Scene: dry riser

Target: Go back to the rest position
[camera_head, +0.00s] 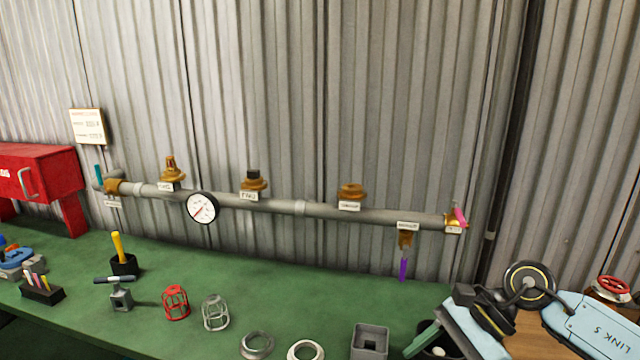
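My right arm (585,325) comes in at the lower right, folded low over the right end of the green bench (240,285). Its wrist end (475,325) is close to the bench's front right part. The fingertips of my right gripper cannot be made out, so I cannot tell whether it is open or shut or holds anything. My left arm and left gripper are not in view.
A grey pipe (320,208) with brass fittings and a round gauge (201,207) runs along the corrugated wall. On the bench stand a red cage (176,302), a grey cage (215,312), a small vise-like tool (120,295), rings and a grey square box (370,341).

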